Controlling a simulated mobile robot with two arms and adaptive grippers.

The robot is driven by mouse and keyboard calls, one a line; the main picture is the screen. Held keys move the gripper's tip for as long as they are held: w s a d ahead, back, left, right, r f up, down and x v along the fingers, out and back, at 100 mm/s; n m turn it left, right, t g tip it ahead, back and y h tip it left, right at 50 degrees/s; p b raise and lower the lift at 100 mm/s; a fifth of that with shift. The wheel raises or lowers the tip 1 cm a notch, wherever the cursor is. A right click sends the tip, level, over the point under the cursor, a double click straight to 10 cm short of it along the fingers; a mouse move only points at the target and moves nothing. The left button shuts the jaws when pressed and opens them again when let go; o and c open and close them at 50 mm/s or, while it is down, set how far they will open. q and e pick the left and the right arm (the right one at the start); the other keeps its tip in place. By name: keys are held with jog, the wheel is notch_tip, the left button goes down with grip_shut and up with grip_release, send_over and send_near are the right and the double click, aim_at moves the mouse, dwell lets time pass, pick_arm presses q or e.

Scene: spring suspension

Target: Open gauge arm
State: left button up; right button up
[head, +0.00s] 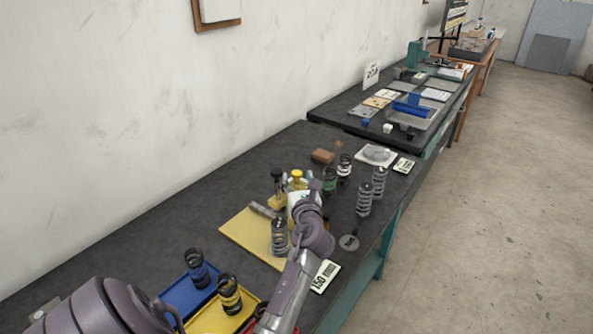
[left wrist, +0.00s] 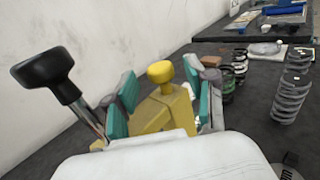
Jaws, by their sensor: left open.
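A gauge fixture stands on a yellow board (head: 243,232). It has a yellow body (head: 276,199), a black-knobbed lever (head: 277,173) and a yellow knob (head: 297,175). I cannot tell for certain which part is the gauge arm. In the left wrist view, the yellow knob (left wrist: 160,71) on its yellow block stands between the teal finger pads of my left gripper (left wrist: 161,92). The fingers are apart, with gaps beside the knob. The black knob (left wrist: 43,76) on a metal rod is outside the fingers, to the left. In the head view my left gripper (head: 301,202) partly hides the fixture.
A coil spring (head: 279,237) stands on the board's near right. Several springs stand right of the gripper, including a grey one (head: 363,199). Blue (head: 188,297) and yellow (head: 215,318) trays hold springs nearer. A number card (head: 325,276) lies by the bench edge.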

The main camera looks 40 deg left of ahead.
pick_arm(q)
jog(key=shift+x, duration=0.95)
jog(key=shift+w+a+r, duration=0.1)
jog(key=shift+r, duration=0.1)
jog(key=shift+w+a, duration=0.1)
jog(key=shift+f, duration=0.1)
jog(key=c, duration=0.8)
grip_shut()
pick_arm(e)
jog(key=shift+w+a+r, duration=0.2)
jog(key=shift+w, duration=0.5)
